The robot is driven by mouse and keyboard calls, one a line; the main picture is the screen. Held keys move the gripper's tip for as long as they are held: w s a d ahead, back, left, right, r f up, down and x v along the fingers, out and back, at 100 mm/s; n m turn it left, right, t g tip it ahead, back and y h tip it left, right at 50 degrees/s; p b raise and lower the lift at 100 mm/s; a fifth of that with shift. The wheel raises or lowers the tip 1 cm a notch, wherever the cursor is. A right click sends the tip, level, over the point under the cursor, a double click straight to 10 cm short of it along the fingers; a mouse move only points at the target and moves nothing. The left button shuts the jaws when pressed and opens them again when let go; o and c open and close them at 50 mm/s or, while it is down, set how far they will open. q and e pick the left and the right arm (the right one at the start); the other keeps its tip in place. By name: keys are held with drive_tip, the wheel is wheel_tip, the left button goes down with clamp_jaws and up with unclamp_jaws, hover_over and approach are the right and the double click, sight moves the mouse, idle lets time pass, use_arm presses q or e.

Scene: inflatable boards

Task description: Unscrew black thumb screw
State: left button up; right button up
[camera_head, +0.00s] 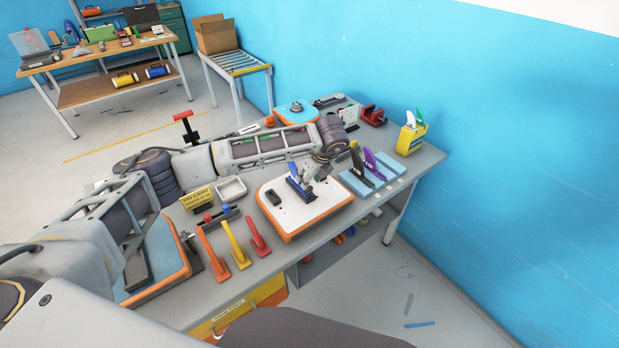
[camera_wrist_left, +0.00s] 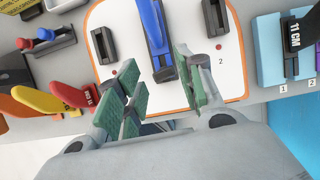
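My left gripper (camera_head: 303,176) is over a white board (camera_head: 275,213) with an orange rim on the bench. In the left wrist view, its green-padded fingers (camera_wrist_left: 160,75) are apart with nothing clearly gripped. A blue fin (camera_wrist_left: 151,25) stands in a black fin box (camera_wrist_left: 162,72) between and beyond the fingertips. Two other black fin boxes, left (camera_wrist_left: 104,45) and right (camera_wrist_left: 215,17), sit on the board. My right gripper is out of view.
Red, yellow and orange fins (camera_head: 238,245) stand at the board's left. A blue rack (camera_head: 360,185) with black and purple fins is to its right. A yellow bin (camera_head: 411,139) stands at the right end.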

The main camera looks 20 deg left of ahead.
use_arm(q)
drive_tip(key=shift+m+t+h+b, duration=0.3)
drive_tip(key=shift+m+t+b, duration=0.2)
drive_tip(key=shift+m+b, duration=0.7)
drive_tip(key=shift+m, duration=0.3)
drive_tip(key=shift+s+a+m+t+h+b, duration=0.15)
drive_tip(key=shift+m+h+b, duration=0.2)
drive_tip(key=shift+m+b, duration=0.45)
drive_tip(key=shift+w+d+m+t+h+b, duration=0.15)
drive_tip(key=shift+m+h+b, duration=0.3)
drive_tip(key=shift+m, duration=0.55)
drive_tip(key=shift+s+a+m, duration=0.1)
drive_tip(key=shift+a+m, duration=0.05)
drive_tip(key=shift+m, duration=0.15)
drive_tip(key=shift+f+m+h+b, duration=0.1)
drive_tip(key=shift+m+h+b, duration=0.2)
drive_tip(key=shift+m+b, duration=0.55)
drive_tip(key=shift+m+h+b, duration=0.4)
drive_tip(key=shift+m+b, duration=0.25)
drive_tip(key=shift+m, duration=0.2)
drive_tip(key=shift+a+m, duration=0.1)
drive_tip(key=shift+m, duration=0.3)
